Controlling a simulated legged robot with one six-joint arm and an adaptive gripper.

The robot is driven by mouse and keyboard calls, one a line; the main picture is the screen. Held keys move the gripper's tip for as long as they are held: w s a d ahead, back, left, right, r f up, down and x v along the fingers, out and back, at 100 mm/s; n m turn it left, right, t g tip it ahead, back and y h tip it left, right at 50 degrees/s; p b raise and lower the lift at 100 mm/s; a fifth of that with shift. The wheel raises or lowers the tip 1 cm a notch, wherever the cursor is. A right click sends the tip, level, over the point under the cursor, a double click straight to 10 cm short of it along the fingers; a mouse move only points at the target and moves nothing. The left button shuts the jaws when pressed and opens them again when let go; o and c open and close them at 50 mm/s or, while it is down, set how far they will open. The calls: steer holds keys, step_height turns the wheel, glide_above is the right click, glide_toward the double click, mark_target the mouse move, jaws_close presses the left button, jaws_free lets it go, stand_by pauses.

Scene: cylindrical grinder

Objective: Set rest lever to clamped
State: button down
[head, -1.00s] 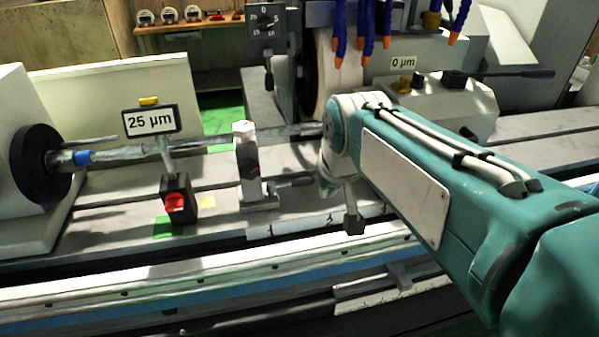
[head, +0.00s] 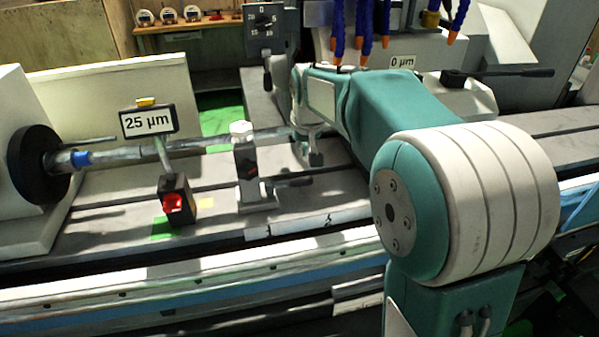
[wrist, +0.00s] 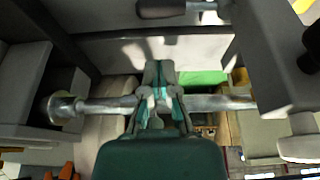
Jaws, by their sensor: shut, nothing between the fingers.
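The grey steady rest (head: 245,168) stands on the machine bed in the head view, with a pale knob on top. Its rest lever (head: 292,183), with a dark handle, points to the right, low over the bed. In the wrist view the rest (wrist: 275,60) is at the right and the dark lever handle (wrist: 163,8) is at the top edge. My gripper (wrist: 158,72) is shut and empty, its fingertips over the workpiece shaft (wrist: 205,103) in the picture, apart from the lever.
A gauge marked 25 µm (head: 148,122) stands on a red-buttoned base left of the rest. The dark chuck (head: 38,163) holds the shaft's left end. Blue coolant hoses (head: 363,30) hang at the back.

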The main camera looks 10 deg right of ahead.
mark_target(290, 184)
steer(key=x, duration=1)
